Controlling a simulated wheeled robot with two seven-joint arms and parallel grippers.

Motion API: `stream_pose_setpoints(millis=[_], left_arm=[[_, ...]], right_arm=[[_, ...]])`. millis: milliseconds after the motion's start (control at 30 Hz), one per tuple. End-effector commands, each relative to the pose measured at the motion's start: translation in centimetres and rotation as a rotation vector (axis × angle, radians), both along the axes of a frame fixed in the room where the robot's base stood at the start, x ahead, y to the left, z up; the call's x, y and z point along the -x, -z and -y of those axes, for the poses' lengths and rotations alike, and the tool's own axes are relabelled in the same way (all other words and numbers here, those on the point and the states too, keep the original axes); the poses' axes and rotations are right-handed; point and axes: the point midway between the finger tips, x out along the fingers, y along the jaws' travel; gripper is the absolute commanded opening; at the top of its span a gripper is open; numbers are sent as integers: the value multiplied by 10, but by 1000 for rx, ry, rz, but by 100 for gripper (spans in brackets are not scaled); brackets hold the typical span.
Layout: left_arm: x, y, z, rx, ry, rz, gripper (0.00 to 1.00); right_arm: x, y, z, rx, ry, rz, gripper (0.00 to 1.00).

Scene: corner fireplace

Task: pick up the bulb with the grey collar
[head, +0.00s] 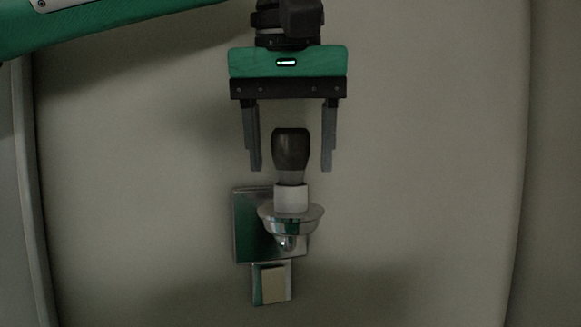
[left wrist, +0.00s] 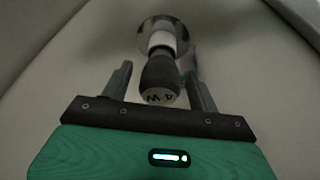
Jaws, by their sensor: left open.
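The bulb (head: 291,150) is dark with a grey collar at its lower end. It stands upright in the white socket (head: 291,198) of a chrome wall lamp (head: 291,217). My left gripper (head: 291,165) is open above the lamp, its fingers pointing down on both sides of the bulb, with a gap on each side. In the left wrist view, the bulb (left wrist: 160,76) shows its end marked "4 W", between the open fingers of my left gripper (left wrist: 158,80). My right gripper is not in view.
The lamp's square metal plate (head: 245,225) is on the plain wall (head: 430,150). A small plate with a pale panel (head: 272,284) hangs below it. The wall on both sides is bare. A vertical edge (head: 28,190) runs along the left.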

Motion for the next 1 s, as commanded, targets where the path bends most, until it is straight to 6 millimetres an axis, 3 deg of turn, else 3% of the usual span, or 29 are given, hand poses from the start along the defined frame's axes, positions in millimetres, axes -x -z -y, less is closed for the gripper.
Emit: stream_pose_setpoints(millis=[367, 600, 1000], left_arm=[[-3, 9, 0, 1, -1, 1, 61], [-2, 9, 0, 1, -1, 0, 17], [-3, 5, 0, 2, 1, 1, 17]], right_arm=[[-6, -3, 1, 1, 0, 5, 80], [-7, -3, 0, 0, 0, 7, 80], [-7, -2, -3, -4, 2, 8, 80]])
